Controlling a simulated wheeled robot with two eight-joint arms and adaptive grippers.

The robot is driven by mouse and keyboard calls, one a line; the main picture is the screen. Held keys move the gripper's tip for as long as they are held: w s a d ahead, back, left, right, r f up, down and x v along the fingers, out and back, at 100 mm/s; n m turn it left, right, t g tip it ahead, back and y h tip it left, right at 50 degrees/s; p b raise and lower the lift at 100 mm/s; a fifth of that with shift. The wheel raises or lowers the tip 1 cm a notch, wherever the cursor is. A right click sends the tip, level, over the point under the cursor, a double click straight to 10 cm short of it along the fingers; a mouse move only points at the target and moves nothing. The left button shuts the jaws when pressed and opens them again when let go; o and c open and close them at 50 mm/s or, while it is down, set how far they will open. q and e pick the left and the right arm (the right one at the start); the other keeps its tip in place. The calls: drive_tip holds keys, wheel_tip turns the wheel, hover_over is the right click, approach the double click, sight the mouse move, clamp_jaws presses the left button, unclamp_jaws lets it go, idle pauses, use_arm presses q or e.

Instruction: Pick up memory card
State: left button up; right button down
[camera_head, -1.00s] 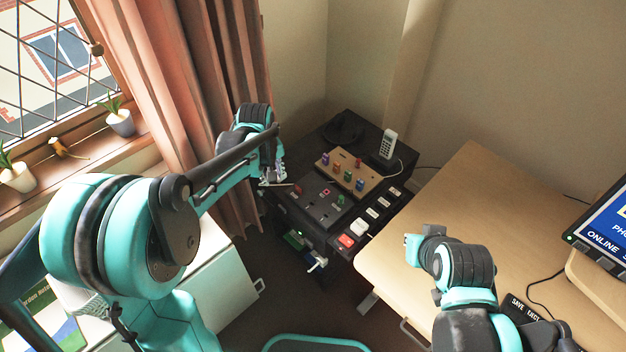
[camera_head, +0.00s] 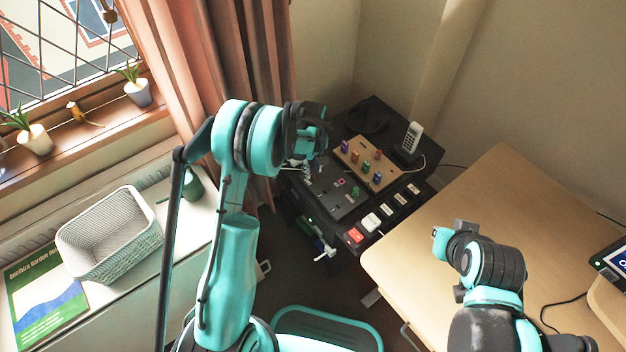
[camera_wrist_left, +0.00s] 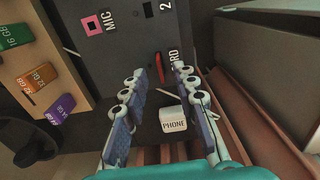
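A red memory card (camera_wrist_left: 158,68) shows in the left wrist view, in the black panel beside a partly covered label ending in "RD". My left gripper (camera_wrist_left: 170,70) is open, with its fingertips close to the red card; I cannot tell whether they touch it. Nothing is held. In the head view my left gripper (camera_head: 306,166) is over the left part of the black panel (camera_head: 325,195) and hides the red card. Several coloured cards, one purple (camera_wrist_left: 60,108), stand in a wooden board (camera_head: 395,160) to the right. My right gripper (camera_head: 440,235) is above the desk; its fingers are unclear.
A white block marked PHONE (camera_wrist_left: 173,119) shows between the left fingers in the wrist view. A cordless phone (camera_head: 411,138) stands behind the board. The curtain (camera_head: 240,80) is close to the left gripper. The wooden desk (camera_head: 500,200) is mostly clear. A basket (camera_head: 110,240) stands at left.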

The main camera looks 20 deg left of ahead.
sight(313, 178)
use_arm(q)
wheel_tip(313, 178, down, 2)
drive_tip(key=shift+f, duration=0.25)
clamp_jaws()
drive_tip(key=shift+r, duration=0.1)
